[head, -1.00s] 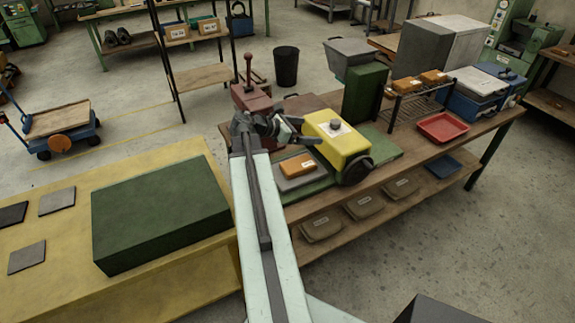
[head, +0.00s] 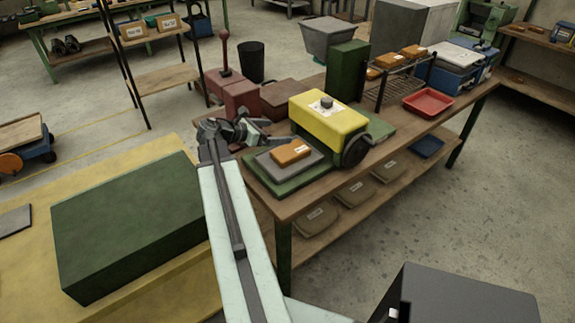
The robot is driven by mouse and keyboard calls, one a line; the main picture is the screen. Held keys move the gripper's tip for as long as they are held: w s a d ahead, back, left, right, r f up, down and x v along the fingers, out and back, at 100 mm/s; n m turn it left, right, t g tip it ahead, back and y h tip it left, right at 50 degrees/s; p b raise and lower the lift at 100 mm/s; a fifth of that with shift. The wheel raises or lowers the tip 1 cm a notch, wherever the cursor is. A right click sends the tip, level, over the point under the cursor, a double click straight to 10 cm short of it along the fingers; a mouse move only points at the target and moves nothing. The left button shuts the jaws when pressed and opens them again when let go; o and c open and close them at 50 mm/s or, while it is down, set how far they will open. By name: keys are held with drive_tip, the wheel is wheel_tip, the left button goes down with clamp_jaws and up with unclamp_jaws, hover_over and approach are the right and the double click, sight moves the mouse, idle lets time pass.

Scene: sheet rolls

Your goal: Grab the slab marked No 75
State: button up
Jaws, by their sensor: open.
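An orange-brown slab (head: 291,152) with a pale label lies on a grey plate (head: 265,160) on a green base, left of the yellow sheet-roll machine (head: 328,112). More orange-brown slabs sit on and in a dark wire rack (head: 392,84) at the back; one is the slab (head: 387,61) on the rack's top, and another is the slab (head: 415,51) beside it. The labels are too small to read, so I cannot tell which is No 75. My gripper (head: 277,139) is open and empty, pointing right, just left of the machine and near the slab on the plate; the exact gap is unclear.
A green block (head: 347,71) stands behind the machine, and a maroon press (head: 230,88) with an upright lever stands behind my arm. A red tray (head: 428,104) is at the right. A large green box (head: 130,225) covers the yellow table's right part.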

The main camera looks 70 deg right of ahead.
drive_tip(key=b, duration=0.7)
approach(286, 152)
drive_tip(key=x, duration=0.4)
drive_tip(key=shift+d+f, duration=0.15)
drive_tip(key=shift+d, duration=0.2)
drive_tip(key=shift+b+x, duration=0.6)
drive_tip(key=shift+x, duration=0.8)
drive_tip(key=b+x, duration=0.2)
drive_tip(key=x, duration=0.3)
drive_tip(key=shift+s+a, duration=0.1)
drive_tip(key=c, duration=1.9)
